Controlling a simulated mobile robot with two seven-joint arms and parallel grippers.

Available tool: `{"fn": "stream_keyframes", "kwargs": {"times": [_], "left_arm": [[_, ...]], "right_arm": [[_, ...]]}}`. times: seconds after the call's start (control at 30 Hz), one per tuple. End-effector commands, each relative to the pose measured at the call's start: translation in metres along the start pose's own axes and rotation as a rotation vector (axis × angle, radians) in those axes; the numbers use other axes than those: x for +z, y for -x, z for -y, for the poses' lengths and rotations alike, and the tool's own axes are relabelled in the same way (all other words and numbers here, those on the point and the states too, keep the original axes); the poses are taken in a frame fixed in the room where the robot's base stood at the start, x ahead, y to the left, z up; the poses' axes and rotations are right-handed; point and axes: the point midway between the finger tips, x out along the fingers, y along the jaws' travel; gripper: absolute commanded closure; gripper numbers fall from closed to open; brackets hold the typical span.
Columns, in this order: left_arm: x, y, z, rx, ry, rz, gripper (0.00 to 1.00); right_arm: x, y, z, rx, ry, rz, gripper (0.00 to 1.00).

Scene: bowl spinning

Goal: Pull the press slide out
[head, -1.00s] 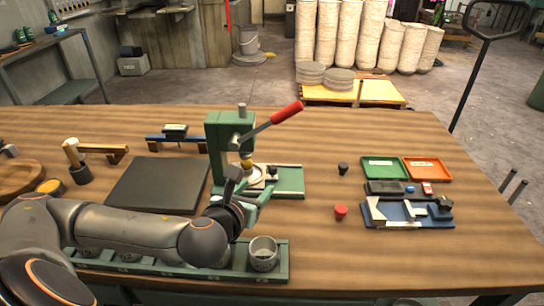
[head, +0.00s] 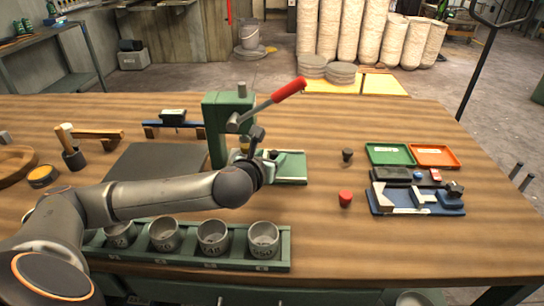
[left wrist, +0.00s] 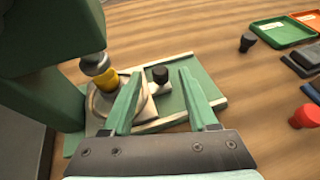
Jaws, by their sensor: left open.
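The green press (head: 216,135) with a red-handled lever (head: 289,90) stands mid-table. Its railed green base (head: 292,167) reaches to the right and also shows in the left wrist view (left wrist: 195,97). The slide is a pale plate (left wrist: 103,108) with a round dish under the yellow-banded ram (left wrist: 103,75). No contact is clear. My right gripper is not seen.
A green rack (head: 285,245) with several metal cups lies in front, under my left arm. A red knob (head: 345,198), a black knob (head: 347,155), a green tray (head: 390,154) and an orange tray (head: 434,155) lie right. Table right of the base is mostly clear.

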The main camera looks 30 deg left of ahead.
Motion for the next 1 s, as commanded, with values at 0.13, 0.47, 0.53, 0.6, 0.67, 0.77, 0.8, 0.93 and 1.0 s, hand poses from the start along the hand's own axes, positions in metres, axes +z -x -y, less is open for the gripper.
{"fn": "stream_keyframes", "kwargs": {"times": [0.13, 0.47, 0.53, 0.6, 0.67, 0.77, 0.8, 0.93, 1.0], "left_arm": [[-0.001, -0.014, 0.000, 0.000, 0.001, -0.001, 0.41], [0.000, -0.019, 0.000, 0.000, -0.001, -0.001, 0.41], [0.000, -0.019, 0.000, 0.000, -0.001, -0.001, 0.42], [0.000, -0.019, 0.000, 0.000, -0.001, -0.001, 0.50], [0.000, -0.019, 0.000, 0.000, 0.000, -0.001, 0.57], [0.000, -0.019, 0.000, 0.000, -0.001, -0.001, 0.68], [0.000, -0.019, 0.000, 0.000, -0.001, -0.001, 0.73], [0.000, -0.019, 0.000, 0.000, -0.001, -0.001, 0.87], [0.000, -0.019, 0.000, 0.000, -0.001, -0.001, 0.95]], "right_arm": [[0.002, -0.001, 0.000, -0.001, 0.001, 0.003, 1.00], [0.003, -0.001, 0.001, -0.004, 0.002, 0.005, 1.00], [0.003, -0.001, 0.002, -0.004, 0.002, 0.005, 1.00], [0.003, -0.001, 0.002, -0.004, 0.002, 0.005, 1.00], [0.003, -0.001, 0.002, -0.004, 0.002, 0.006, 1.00], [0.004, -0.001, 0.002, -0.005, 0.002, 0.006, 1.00], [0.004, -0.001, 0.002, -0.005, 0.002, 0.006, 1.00], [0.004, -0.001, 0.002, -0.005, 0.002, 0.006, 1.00], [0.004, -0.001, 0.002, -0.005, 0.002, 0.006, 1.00]]}}
